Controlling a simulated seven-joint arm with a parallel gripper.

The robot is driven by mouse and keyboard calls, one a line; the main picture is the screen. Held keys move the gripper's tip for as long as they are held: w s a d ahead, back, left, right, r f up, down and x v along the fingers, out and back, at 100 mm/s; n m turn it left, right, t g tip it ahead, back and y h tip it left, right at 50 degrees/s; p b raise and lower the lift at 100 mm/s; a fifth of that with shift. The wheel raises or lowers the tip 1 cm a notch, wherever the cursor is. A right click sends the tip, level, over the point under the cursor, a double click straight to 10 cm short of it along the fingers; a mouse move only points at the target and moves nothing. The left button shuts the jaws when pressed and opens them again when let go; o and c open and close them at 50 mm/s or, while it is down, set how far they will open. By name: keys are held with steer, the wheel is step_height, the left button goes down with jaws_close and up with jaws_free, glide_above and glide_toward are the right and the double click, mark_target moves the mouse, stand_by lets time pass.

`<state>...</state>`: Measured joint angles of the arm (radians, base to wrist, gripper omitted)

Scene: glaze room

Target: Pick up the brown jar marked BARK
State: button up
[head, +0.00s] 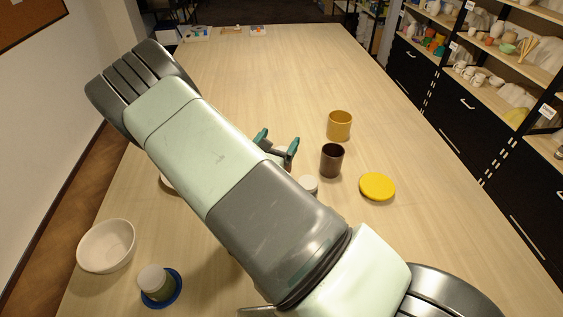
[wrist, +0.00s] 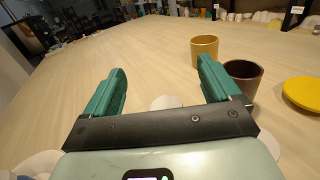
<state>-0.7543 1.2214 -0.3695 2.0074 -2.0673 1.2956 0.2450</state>
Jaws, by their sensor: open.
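A dark brown open jar (head: 331,160) stands upright on the table, right of my gripper (head: 279,143) in the head view. No BARK marking is readable on it. In the wrist view the brown jar (wrist: 243,76) is just beyond and right of the right finger, which covers part of its left side. My gripper (wrist: 160,88) is open with nothing between its fingers. In the head view my arm hides part of the table around and below the gripper.
A mustard-yellow jar (head: 339,125) stands close behind the brown jar. A yellow disc (head: 377,186) lies to its right and a small white round thing (head: 309,184) lies near it. A white bowl (head: 106,246) and a cup (head: 154,281) on a blue saucer (head: 177,290) are at the left. The far table is mostly clear.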

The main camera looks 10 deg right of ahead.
glide_toward(284, 148)
steer(key=w, duration=0.1)
steer(key=w+d, duration=0.1)
steer(key=shift+w+d+f+n+y, duration=0.25)
steer(key=shift+d+f+n+y, duration=0.05)
steer(key=shift+f+n, duration=0.1)
steer(key=shift+x, duration=1)
steer(key=shift+r+x, duration=0.1)
steer(key=shift+x, duration=1.3)
steer(key=shift+r+x, duration=0.15)
steer(key=shift+x, duration=1.25)
steer(key=shift+a, duration=0.1)
steer(key=c, duration=1.4)
